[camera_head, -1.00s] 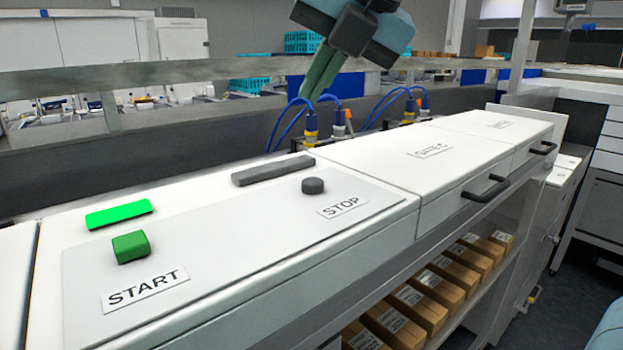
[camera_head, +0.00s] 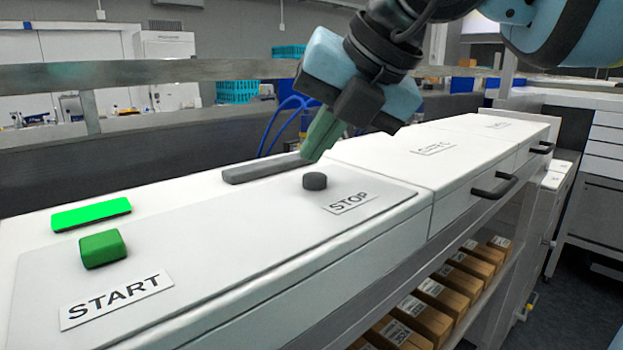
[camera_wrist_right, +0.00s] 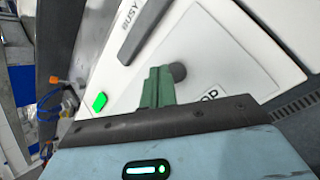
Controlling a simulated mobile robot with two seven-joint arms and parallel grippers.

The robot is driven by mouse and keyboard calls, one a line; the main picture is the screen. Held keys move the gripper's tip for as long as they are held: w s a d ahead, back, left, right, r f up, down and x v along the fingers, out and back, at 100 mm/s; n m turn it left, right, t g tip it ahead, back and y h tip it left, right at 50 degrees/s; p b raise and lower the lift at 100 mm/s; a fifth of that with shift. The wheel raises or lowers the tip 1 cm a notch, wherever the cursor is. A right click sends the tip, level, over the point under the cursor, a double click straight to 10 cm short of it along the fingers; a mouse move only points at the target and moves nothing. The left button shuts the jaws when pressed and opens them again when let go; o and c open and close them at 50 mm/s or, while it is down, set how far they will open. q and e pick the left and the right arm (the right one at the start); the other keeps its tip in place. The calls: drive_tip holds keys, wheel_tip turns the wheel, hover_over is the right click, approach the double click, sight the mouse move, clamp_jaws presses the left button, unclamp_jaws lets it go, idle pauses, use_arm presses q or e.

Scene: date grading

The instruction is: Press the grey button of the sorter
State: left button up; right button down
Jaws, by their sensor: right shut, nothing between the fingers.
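The grey button (camera_head: 315,181) is a short dark round knob on the sorter's white panel (camera_head: 215,245), beside the STOP label (camera_head: 349,203). It also shows in the right wrist view (camera_wrist_right: 178,71), just beyond the fingertips. My right gripper (camera_head: 311,156) is shut and empty. Its green fingers point down toward the panel, a little above and behind the button in the head view. They appear apart from it. In the right wrist view the closed fingers (camera_wrist_right: 157,72) lie just left of the button. My left gripper is not in view.
A green button (camera_head: 102,249) by the START label (camera_head: 117,298) and a lit green lamp (camera_head: 91,214) are at the left. A dark grey bar (camera_head: 262,169) lies behind the button. Black drawer handles (camera_head: 494,188) stick out at the right; boxes (camera_head: 432,322) fill the shelf below.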

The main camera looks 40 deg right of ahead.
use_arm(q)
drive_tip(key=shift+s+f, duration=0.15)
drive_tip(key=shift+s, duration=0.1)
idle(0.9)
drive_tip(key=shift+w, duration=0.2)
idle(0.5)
use_arm(e)
drive_tip(key=shift+f, duration=0.1)
drive_tip(key=shift+f, duration=0.1)
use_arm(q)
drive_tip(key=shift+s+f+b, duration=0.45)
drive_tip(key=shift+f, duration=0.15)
use_arm(e)
drive_tip(key=shift+f, duration=0.2)
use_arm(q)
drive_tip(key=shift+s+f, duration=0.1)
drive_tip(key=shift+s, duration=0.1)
use_arm(e)
drive_tip(key=shift+f, duration=0.2)
